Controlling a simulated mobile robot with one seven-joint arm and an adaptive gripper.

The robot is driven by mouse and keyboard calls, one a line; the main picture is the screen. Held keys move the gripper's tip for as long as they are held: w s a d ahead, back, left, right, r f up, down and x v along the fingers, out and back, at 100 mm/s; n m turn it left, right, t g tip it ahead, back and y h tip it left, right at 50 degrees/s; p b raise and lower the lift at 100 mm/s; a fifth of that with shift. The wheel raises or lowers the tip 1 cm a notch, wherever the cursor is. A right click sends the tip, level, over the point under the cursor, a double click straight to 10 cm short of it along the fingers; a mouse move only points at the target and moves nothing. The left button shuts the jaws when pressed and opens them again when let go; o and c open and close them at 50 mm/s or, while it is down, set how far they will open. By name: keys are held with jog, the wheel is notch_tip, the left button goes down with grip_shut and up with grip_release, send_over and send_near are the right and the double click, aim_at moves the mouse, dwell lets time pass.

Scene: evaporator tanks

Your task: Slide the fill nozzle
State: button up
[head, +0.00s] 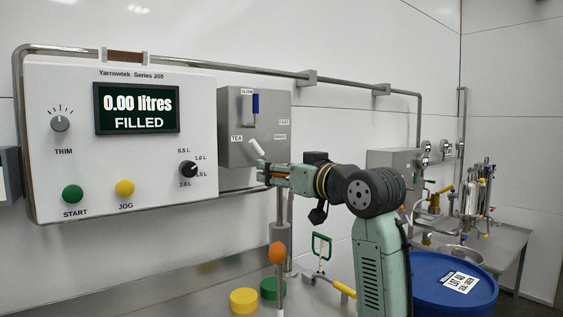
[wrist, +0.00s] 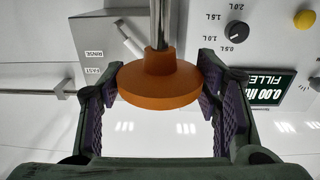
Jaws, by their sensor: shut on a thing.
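In the wrist view, which is upside down, my gripper (wrist: 160,84) is shut on an orange flanged knob (wrist: 158,80), with purple finger pads at both its sides. A bare steel rod (wrist: 161,25) runs from the knob. In the head view my gripper (head: 264,177) points left, just below the grey switch box; the knob is hidden there. A steel post (head: 281,207) stands under the gripper. I cannot tell for certain which part is the fill nozzle. The control panel (head: 130,175) display (head: 137,107) reads 0.00 litres, FILLED.
The grey switch box (head: 225,150) with a white lever (head: 257,147) is close above my gripper. Below are an orange ball knob (head: 277,252), yellow (head: 243,300) and green (head: 272,288) round parts. A blue drum (head: 435,292) stands at the lower right.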

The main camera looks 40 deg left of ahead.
jog(key=shift+f, duration=0.35)
jog(key=o, duration=1.7)
jog(key=shift+r, duration=0.1)
jog(key=shift+o, duration=0.2)
jog(key=shift+d, duration=0.1)
jog(key=v, duration=1.2)
